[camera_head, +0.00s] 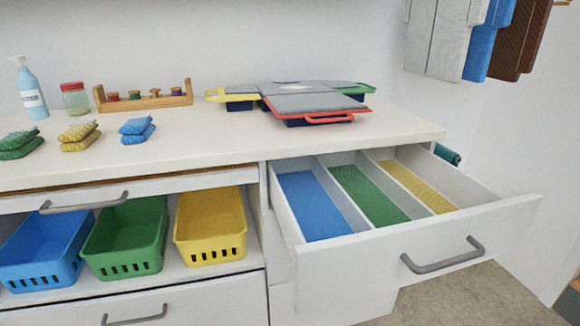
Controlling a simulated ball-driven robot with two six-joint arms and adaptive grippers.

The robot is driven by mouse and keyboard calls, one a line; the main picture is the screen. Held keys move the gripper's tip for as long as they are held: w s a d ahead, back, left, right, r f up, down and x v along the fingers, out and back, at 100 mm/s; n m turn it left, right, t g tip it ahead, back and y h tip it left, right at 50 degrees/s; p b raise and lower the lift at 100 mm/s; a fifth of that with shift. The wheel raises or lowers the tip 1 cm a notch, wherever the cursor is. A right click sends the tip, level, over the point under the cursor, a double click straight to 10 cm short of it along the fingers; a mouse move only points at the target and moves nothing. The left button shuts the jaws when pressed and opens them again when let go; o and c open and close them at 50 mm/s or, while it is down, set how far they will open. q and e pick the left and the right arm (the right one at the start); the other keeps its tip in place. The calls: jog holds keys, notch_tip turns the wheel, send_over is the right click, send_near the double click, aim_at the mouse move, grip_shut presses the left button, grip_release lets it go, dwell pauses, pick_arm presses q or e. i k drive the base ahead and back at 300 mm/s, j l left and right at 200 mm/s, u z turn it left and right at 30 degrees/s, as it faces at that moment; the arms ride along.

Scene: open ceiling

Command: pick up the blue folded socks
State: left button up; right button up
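The blue folded socks (137,129) lie on the white countertop, left of the middle. They look like a small stacked bundle with a pale, patterned top. Yellow folded socks (79,136) and green folded socks (20,143) lie in a row to their left, apart from them. Neither of my grippers shows in the head view.
A drawer (400,249) stands open at the right, its compartments lined blue, green and yellow. Blue (46,270), green (124,265) and yellow (212,250) baskets sit below the countertop (215,147). Behind are a bottle (31,92), jar (76,101), wooden rack (146,102) and lidded containers (315,100).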

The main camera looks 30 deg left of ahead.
aim_at(138, 128)
jog(key=u, duration=1.8)
jog(key=i+j+u, duration=0.1)
jog(key=i+j, duration=0.6)
